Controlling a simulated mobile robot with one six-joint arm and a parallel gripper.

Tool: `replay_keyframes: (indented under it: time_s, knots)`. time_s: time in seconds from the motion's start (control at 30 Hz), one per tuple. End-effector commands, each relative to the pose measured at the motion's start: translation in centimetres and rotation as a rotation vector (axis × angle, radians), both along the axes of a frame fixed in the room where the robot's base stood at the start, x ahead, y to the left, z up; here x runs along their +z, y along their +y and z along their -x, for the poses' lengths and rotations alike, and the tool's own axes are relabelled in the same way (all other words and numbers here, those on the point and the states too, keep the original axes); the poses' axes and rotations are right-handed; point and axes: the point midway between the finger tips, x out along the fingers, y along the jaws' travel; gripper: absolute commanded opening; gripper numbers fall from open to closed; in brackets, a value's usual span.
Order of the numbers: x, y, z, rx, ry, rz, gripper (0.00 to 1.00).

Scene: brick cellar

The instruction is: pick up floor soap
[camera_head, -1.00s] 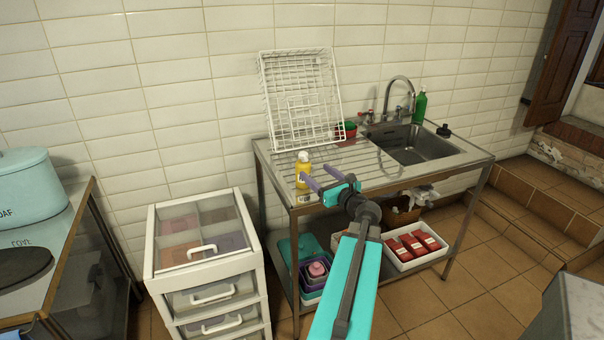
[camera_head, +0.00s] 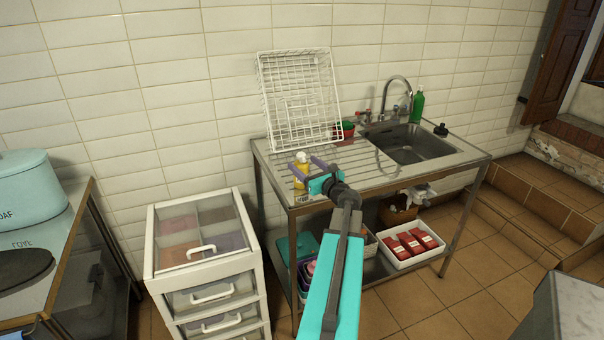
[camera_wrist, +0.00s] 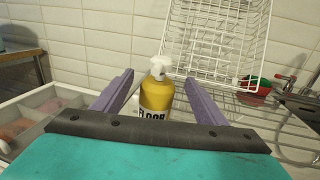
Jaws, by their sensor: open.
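The floor soap is a yellow bottle (camera_head: 301,170) with a white pump top and dark lettering. It stands upright at the left front corner of the metal sink counter (camera_head: 365,178). My gripper (camera_head: 304,167) is open at the bottle, its purple fingers on either side of it in the picture. In the wrist view the bottle (camera_wrist: 157,95) shows between the two open fingers (camera_wrist: 158,92), with "FLOOR" partly readable. Its lower part is hidden behind my gripper's body. I cannot tell whether a finger touches it.
A white wire rack (camera_head: 300,100) leans on the wall behind the bottle. A red and green item (camera_head: 346,129), the sink (camera_head: 415,146) and a green bottle (camera_head: 418,106) are farther right. A white drawer unit (camera_head: 205,262) stands left of the counter. A white tray (camera_head: 412,258) sits below.

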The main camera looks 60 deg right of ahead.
Motion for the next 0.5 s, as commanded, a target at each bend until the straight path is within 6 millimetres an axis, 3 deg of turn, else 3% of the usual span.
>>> replay_keyframes:
  time_s: [0.17, 0.5]
  knots:
    - [0.0, -0.53, -1.07, 0.0, 0.0, -0.001, 0.66]
    - [-0.04, -0.56, -1.08, -0.001, 0.0, 0.0, 0.66]
